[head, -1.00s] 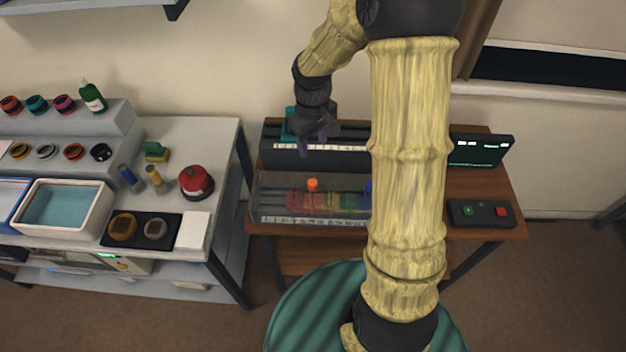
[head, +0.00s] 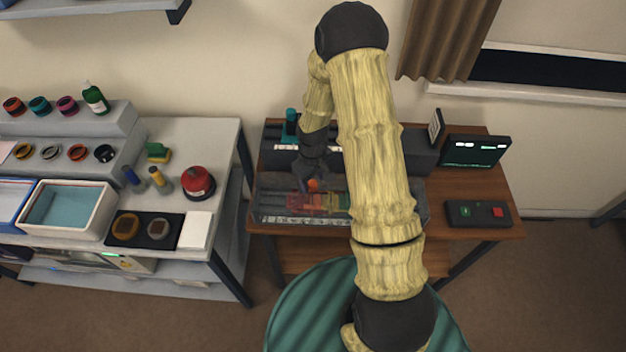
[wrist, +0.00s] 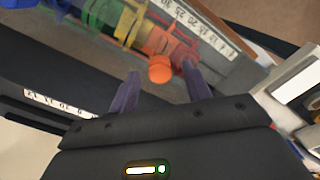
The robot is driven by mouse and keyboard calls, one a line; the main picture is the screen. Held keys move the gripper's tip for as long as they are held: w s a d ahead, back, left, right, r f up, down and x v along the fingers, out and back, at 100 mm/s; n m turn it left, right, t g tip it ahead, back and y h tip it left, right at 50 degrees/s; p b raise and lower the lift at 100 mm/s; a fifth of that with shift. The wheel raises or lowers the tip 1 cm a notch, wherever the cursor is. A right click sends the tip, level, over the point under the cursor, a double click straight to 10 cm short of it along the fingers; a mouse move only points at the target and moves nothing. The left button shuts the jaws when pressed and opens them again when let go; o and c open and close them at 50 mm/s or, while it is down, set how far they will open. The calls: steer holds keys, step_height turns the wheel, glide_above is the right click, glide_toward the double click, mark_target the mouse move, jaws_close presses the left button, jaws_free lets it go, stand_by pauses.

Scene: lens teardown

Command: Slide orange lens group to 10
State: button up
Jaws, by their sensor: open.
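The orange knob (wrist: 160,70) of the orange lens group shows in the wrist view between the fingertips of my gripper (wrist: 160,76). My gripper is open, with one purple finger on each side of the knob and a gap visible. In the head view the knob (head: 313,184) sits just beside my gripper (head: 308,178), above the clear lens tube (head: 275,200). Red, orange, green and yellow lens sections lie inside the tube. A white number scale (wrist: 205,32) runs along the tube; I cannot tell which mark the knob is at.
A dark rail with its own scale (wrist: 60,105) and a teal knob (head: 290,122) stands behind the tube. A screen (head: 475,151) and a button box (head: 478,213) are on the right. A side bench with a red can (head: 197,183) is on the left.

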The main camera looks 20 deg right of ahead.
steer(key=shift+f, duration=0.75)
